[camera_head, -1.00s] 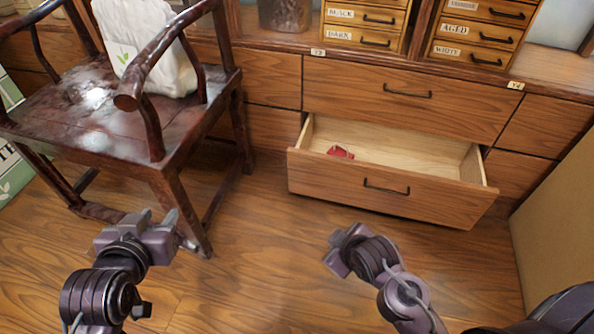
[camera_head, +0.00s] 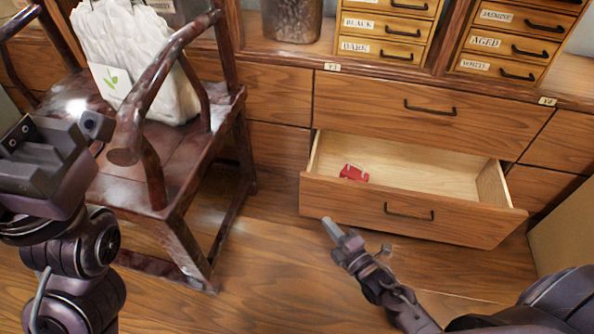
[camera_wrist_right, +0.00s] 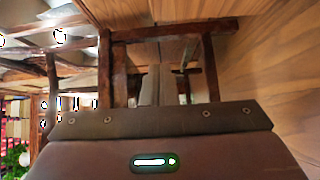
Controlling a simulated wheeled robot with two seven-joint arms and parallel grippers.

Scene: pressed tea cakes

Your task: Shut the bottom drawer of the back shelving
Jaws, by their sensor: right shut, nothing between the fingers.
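The bottom drawer (camera_head: 465,221) of the back shelving is pulled well open, with a dark handle (camera_head: 410,212) on its wooden front. A small red packet (camera_head: 354,173) lies inside near its left end. My right gripper (camera_head: 331,227) is shut and empty, its tips just in front of and below the drawer front, left of the handle; I cannot tell whether they touch it. In the right wrist view its closed fingers (camera_wrist_right: 150,88) point towards the dark chair, and the drawer is not clearly seen. My left gripper (camera_head: 65,140) is raised in front of the chair; its jaw opening is unclear.
A dark wooden chair (camera_head: 150,170) with a white bag (camera_head: 140,60) on it stands left of the drawer. A closed wide drawer (camera_head: 385,105) sits directly above. A pale board or box (camera_head: 565,235) stands at the right. Bare floor (camera_head: 265,290) lies between the chair and my right arm.

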